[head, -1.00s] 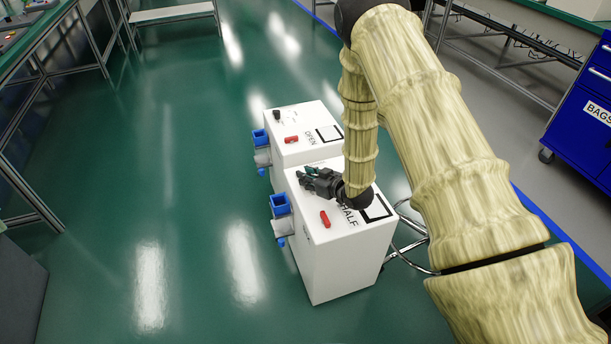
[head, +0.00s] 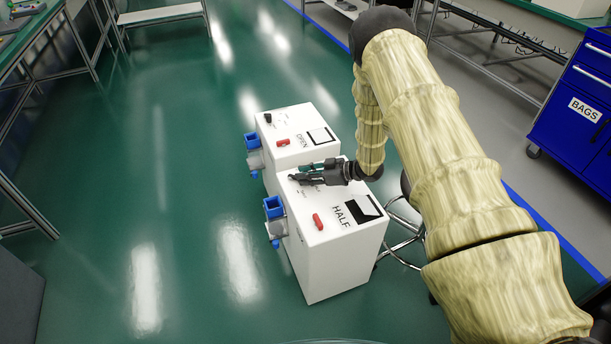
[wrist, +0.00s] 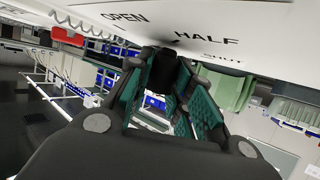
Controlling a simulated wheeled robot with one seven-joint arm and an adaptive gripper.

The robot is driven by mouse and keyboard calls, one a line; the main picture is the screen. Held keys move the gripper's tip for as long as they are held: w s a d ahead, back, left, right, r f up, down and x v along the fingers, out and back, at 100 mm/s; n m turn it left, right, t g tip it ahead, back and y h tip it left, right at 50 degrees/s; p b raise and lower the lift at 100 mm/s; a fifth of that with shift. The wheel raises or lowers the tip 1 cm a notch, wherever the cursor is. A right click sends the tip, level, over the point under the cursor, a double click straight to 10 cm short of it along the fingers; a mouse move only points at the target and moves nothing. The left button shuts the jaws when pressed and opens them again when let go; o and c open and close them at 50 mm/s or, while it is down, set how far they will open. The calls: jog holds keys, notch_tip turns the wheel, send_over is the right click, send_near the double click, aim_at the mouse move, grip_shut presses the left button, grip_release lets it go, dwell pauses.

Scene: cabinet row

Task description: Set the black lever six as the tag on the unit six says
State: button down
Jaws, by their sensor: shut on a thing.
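The nearer white unit (head: 335,262) has a tag (head: 341,215) reading HALF on its top. My gripper (head: 300,173) is over the far part of that top, reaching in from the right. In the wrist view my gripper (wrist: 160,85), with green pads, is shut on the black lever (wrist: 163,68). The panel beside it has the labels OPEN (wrist: 125,17), HALF (wrist: 217,38) and SHUT (wrist: 222,60). My fingers hide part of the lever, and I cannot tell which label it points at. The unit's number is not readable.
A second white unit (head: 290,160) with an OPEN tag stands just behind. A red handle (head: 318,221) is on the nearer top; blue fittings (head: 273,208) stick out left. A stool (head: 400,235) is close on the right. The green floor at left is clear.

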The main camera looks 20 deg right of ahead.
jog(key=shift+w, duration=0.1)
dwell(0.3)
jog(key=c, duration=1.3)
grip_release()
jog(key=shift+o, duration=0.2)
jog(key=v, duration=1.2)
jog(key=shift+w+r, duration=0.1)
